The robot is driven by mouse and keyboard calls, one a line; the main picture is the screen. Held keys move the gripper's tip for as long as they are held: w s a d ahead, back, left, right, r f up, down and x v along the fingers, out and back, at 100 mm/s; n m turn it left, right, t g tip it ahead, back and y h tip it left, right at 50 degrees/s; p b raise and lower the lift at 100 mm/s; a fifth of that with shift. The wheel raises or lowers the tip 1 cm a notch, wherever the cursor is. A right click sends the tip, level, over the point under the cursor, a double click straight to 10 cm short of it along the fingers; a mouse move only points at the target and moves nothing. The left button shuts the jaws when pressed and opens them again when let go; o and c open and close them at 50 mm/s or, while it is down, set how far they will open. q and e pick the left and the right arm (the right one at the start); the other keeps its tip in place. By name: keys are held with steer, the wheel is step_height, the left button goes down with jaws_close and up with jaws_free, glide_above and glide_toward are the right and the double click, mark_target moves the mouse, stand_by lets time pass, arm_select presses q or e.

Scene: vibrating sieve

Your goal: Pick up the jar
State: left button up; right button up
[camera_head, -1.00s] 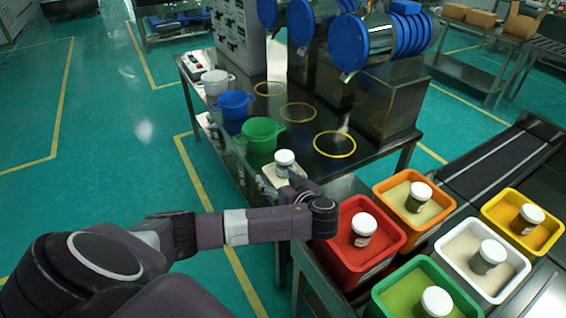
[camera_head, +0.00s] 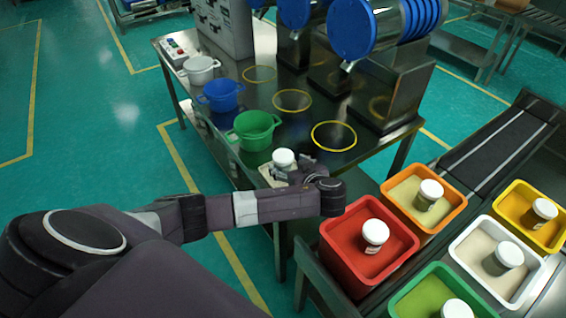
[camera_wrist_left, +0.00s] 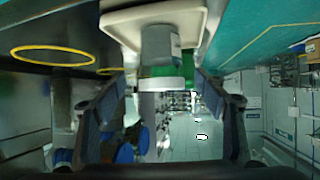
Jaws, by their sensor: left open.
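A jar (camera_head: 283,160) with a white lid stands on a small pale tray (camera_head: 266,177) at the near edge of the steel table. My left gripper (camera_head: 290,173) is at this jar and partly covers its lower part. In the left wrist view the picture is upside down. There the jar (camera_wrist_left: 160,48) hangs from the tray (camera_wrist_left: 115,22) between the two open fingers of the gripper (camera_wrist_left: 161,83). I cannot tell whether a finger touches it. My right gripper is not in view.
Green (camera_head: 257,141), blue (camera_head: 221,103) and white (camera_head: 199,76) pots stand on the steel table (camera_head: 310,165) behind the tray. Several coloured bins, including a red one (camera_head: 340,262), hold similar jars at the right. Blue drums (camera_head: 355,36) stand at the back.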

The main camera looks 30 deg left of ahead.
arm_select(q)
steer(key=x, duration=0.4)
steer(key=shift+s+a+r+p, duration=0.1)
steer(key=shift+a+r+p, duration=0.1)
steer(key=shift+p, duration=0.1)
steer(key=shift+f, duration=0.15)
steer(key=shift+c, duration=0.3)
steer(key=c, duration=1.3)
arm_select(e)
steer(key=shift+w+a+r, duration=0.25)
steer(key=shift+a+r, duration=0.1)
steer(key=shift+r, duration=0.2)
